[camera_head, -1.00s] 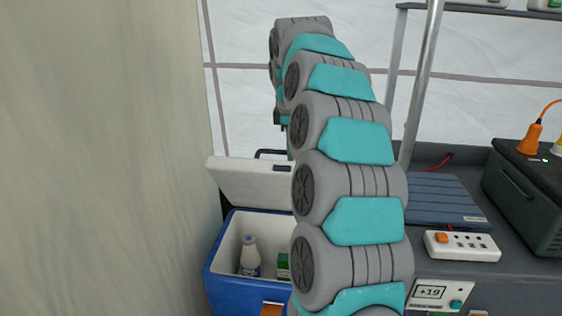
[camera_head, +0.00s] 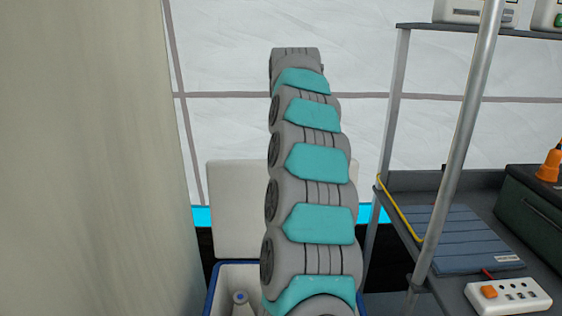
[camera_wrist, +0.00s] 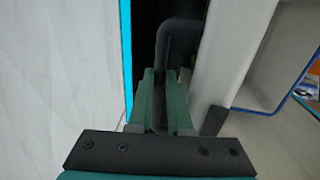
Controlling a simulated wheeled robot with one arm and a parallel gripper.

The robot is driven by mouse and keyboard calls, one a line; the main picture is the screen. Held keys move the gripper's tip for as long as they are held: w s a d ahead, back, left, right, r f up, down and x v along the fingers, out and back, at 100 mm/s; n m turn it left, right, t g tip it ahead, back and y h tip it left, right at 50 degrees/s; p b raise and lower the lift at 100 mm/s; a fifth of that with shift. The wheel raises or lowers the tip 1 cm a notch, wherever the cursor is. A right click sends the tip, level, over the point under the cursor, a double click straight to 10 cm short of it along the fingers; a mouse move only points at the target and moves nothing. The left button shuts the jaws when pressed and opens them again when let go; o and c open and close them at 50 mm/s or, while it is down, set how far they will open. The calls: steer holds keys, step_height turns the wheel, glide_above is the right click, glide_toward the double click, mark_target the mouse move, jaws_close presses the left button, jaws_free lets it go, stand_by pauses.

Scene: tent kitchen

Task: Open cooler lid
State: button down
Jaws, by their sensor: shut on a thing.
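The cooler lid (camera_head: 232,205) is open and stands roughly upright at the back of the cooler, its pale inner side facing the head camera. The blue cooler (camera_head: 211,283) is cut off by the bottom edge, and my arm covers its right part. In the wrist view, my gripper (camera_wrist: 164,78) has its green fingers shut on the dark lid handle (camera_wrist: 184,32). The lid (camera_wrist: 232,45) stands just right of the fingers there. My gripper is hidden behind my arm in the head view.
A white bottle (camera_head: 242,304) stands inside the cooler. The tent wall (camera_head: 225,60) is behind, and a pale panel (camera_head: 90,160) closes off the left. A metal shelf post (camera_head: 455,150) and a power strip (camera_head: 508,296) are at the right.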

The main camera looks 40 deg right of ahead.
steer(key=shift+w+d+r, duration=0.1)
steer(key=shift+w, duration=0.15)
steer(key=c, duration=0.8)
jaws_free()
steer(key=shift+c, duration=0.2)
steer(key=shift+r, duration=1.7)
steer(key=s+a+b, duration=0.1)
steer(key=s+a, duration=0.3)
steer(key=s, duration=0.3)
steer(key=s+a+r+b, duration=0.1)
steer(key=s+a, duration=0.2)
steer(key=s, duration=0.4)
steer(key=shift+a+r+b, duration=0.25)
steer(key=shift+a+b, duration=0.1)
steer(key=shift+a, duration=0.05)
